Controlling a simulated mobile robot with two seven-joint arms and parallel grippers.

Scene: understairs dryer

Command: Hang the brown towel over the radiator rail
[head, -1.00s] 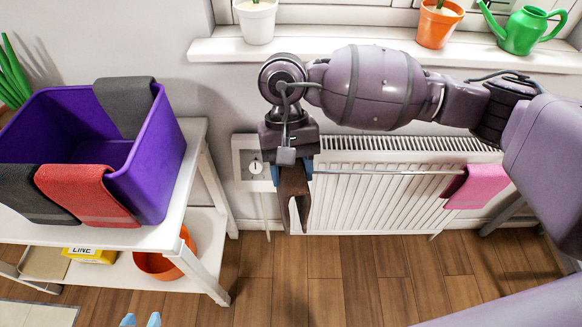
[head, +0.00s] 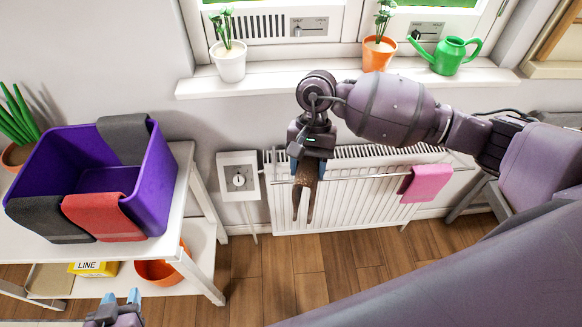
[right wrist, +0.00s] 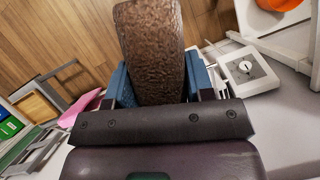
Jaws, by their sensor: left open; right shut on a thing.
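The brown towel (head: 304,190) hangs folded from my right gripper (head: 306,172), which is shut on its upper part. In the head view they are in front of the left part of the white radiator (head: 350,205). The radiator rail (head: 372,172) runs along the front near the top; I cannot tell whether the towel touches it. In the right wrist view the towel (right wrist: 155,50) sits between the blue fingers. My left gripper (head: 122,300) is open and empty at the bottom left, below the shelf unit.
A pink cloth (head: 427,183) hangs at the rail's right end. A purple bin (head: 155,185) with dark and red cloths over its rim stands on a white shelf unit (head: 200,200). A control box (head: 238,178) is left of the radiator. The sill (head: 285,82) above holds pots and a green watering can.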

